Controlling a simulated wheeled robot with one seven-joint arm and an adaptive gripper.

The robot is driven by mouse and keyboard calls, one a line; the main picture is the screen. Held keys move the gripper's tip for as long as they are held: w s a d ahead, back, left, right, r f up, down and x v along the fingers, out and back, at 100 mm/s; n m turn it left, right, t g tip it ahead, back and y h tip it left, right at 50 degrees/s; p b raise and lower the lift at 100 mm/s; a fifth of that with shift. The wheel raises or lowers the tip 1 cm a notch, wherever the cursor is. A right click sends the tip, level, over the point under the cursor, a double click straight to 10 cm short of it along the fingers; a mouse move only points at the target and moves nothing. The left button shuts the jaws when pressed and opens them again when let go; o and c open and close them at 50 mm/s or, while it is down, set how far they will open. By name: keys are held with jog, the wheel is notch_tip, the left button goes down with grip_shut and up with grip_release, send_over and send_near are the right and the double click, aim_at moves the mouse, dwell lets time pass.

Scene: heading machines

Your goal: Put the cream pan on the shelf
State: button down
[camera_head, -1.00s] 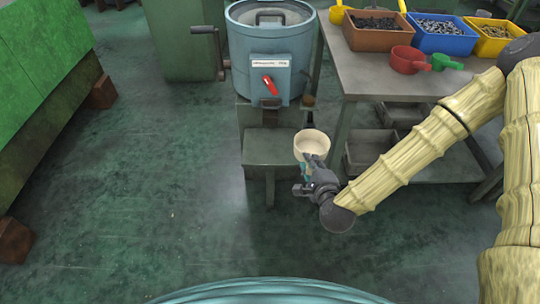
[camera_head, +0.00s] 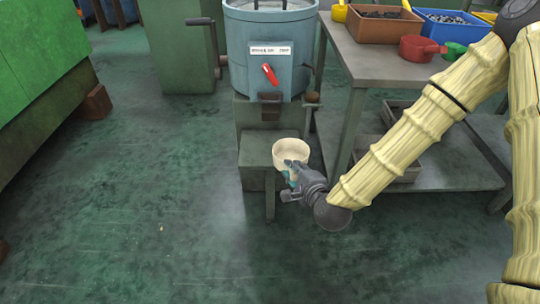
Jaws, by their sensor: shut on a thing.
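The cream pan (camera_head: 291,150) is a small round, pale, open pan, seen from above. My gripper (camera_head: 292,179) is shut on the handle side of the pan, at the near side of its bowl. A bit of teal shows between the fingers. The shelf (camera_head: 257,149) is a flat grey-green ledge low in front of the blue machine. The pan overlaps the shelf's right front part in the picture. I cannot tell whether the pan touches the shelf or hangs above it.
The blue drum machine (camera_head: 267,60) with a red lever (camera_head: 269,74) stands behind the shelf. A grey table (camera_head: 380,62) at right holds bins, a red pan (camera_head: 420,48) and a green pan (camera_head: 453,50).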

aim_at(282, 162)
jog(key=shift+a+b+x, duration=0.2)
jog(key=shift+b+x, duration=0.85)
jog(key=shift+x, duration=1.75)
jog(key=shift+a+b+x, duration=0.25)
jog(key=shift+b+x, duration=0.85)
jog(key=shift+x, duration=1.7)
jog(key=shift+a+b+x, duration=0.2)
jog(key=shift+b+x, duration=0.85)
jog(key=shift+x, duration=1.75)
jog(key=shift+s, duration=0.2)
jog(key=c, duration=1.3)
grip_release()
jog(key=shift+r, duration=0.1)
jog(key=shift+s+r, duration=0.1)
jog(key=shift+s, duration=0.1)
jog(key=p+v, duration=0.3)
jog(key=v, duration=0.8)
jog(key=shift+s+d+r+p, duration=0.1)
jog(key=shift+s+d+p, duration=0.1)
jog(key=shift+s+p, duration=0.1)
